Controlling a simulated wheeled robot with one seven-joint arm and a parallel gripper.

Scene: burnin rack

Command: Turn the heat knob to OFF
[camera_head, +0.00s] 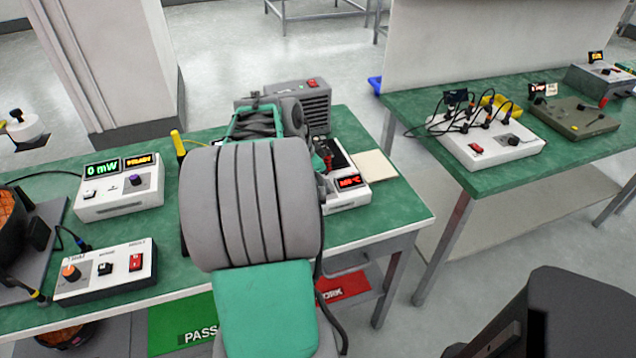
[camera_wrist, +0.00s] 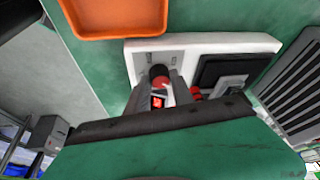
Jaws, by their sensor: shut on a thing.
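The heat unit (camera_head: 350,203) is a white box on the green bench, partly hidden behind my arm. Its display (camera_head: 349,181) glows red; I cannot read the digits surely. In the wrist view, the heat unit (camera_wrist: 205,47) spreads beyond my fingers. The heat knob (camera_wrist: 160,74), dark with a red part, sits between the two fingers of my gripper (camera_wrist: 160,84), which is shut on it. A red rocker switch (camera_wrist: 157,102) shows just below the knob, between the fingers. I cannot read the knob's setting or any OFF mark.
An orange tray (camera_wrist: 115,18) lies beside the unit. A cream pad (camera_head: 376,166) lies right of it. A grey vented box (camera_head: 303,105) stands behind. A meter (camera_head: 120,187) and a switch box (camera_head: 106,272) stand to the left. A second bench (camera_head: 560,100) is at right.

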